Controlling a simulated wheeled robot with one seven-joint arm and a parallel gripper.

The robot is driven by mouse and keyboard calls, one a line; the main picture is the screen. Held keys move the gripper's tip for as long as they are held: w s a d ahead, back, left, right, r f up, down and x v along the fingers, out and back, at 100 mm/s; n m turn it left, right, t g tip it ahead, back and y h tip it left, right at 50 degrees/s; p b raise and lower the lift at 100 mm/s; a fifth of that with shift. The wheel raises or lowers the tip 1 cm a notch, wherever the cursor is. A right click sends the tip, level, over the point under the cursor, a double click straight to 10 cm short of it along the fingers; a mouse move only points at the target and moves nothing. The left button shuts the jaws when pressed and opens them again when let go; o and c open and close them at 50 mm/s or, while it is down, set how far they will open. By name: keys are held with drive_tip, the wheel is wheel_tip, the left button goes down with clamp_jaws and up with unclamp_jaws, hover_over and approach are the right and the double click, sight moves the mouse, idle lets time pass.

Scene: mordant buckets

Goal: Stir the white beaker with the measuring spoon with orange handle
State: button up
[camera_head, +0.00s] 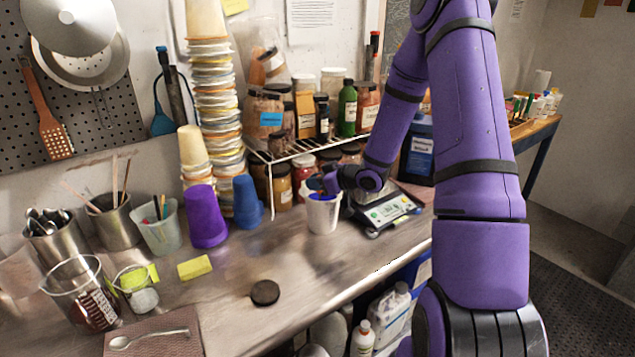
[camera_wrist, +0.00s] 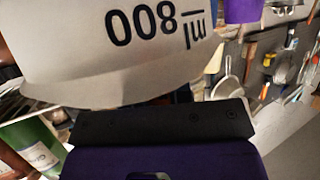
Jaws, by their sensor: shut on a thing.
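The white beaker (camera_head: 322,218) stands upright on the counter beside the scale. In the wrist view its wall (camera_wrist: 120,55) fills the upper part, with an upside-down "800 ml" mark. My gripper (camera_head: 320,186) is level over the beaker's mouth. In the wrist view a dark finger (camera_wrist: 160,122) covers part of the rim. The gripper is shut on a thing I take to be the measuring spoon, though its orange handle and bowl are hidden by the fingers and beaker. I cannot tell how deep it reaches.
The scale (camera_head: 384,210) is just right of the beaker. A wire shelf (camera_head: 300,150) with jars stands behind, and purple (camera_head: 205,218) and blue (camera_head: 246,202) cups stand to the left. A black lid (camera_head: 265,292) lies in front, with bare counter around it.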

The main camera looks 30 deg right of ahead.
wheel_tip(320, 180, up, 9)
idle(1.2)
drive_tip(key=shift+r, duration=0.1)
idle(0.5)
wheel_tip(320, 180, up, 11)
idle(0.8)
idle(0.4)
